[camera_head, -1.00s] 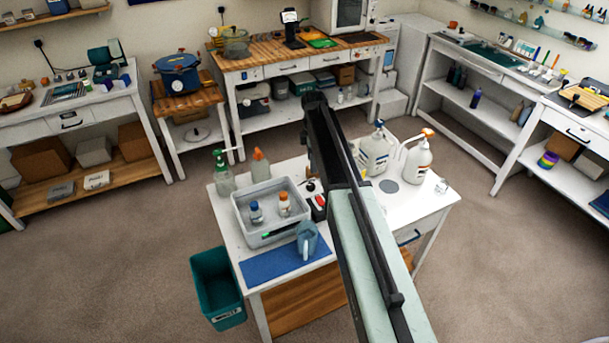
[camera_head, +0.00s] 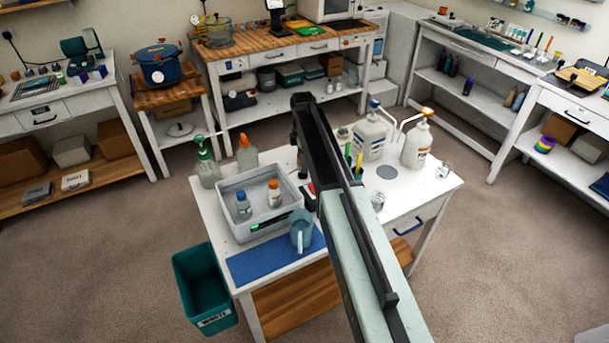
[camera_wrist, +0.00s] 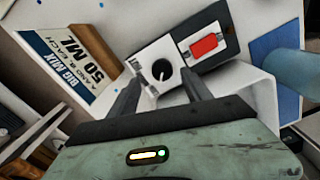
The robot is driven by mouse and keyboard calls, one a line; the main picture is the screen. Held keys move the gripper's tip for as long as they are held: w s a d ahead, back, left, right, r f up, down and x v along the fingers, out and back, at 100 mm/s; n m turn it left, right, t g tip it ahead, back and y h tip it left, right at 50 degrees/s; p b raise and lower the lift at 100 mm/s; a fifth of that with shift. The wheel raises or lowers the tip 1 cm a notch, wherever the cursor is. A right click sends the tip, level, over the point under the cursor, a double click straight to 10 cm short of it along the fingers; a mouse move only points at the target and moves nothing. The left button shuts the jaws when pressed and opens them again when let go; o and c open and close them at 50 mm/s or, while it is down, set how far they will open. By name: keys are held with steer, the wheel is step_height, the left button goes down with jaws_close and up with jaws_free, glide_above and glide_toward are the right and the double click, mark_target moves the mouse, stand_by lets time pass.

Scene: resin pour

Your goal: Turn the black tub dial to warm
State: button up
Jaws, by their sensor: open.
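The black tub dial (camera_wrist: 162,70) is a small round knob with a light pointer mark on a pale square plate (camera_wrist: 144,55), seen in the wrist view. The label it points to is too small to read. My gripper (camera_wrist: 160,80) is open, with one finger on each side of the dial as seen from the wrist; I cannot tell whether they touch it. The grey tub (camera_head: 228,188) stands on the white table in the head view, holding two bottles. My arm hides the dial there.
Beside the dial is a red rocker switch (camera_wrist: 205,46) on a dark plate. A "BIG MIX" box (camera_wrist: 75,62) lies left in the wrist view. A blue pitcher (camera_head: 302,232) and blue mat (camera_head: 262,262) are in front of the tub; pump bottles (camera_head: 370,137) stand behind right.

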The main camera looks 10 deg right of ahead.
step_height(320, 180, down, 4)
steer(key=b, duration=0.3)
steer(key=shift+f, duration=0.25)
steer(key=shift+r, duration=0.1)
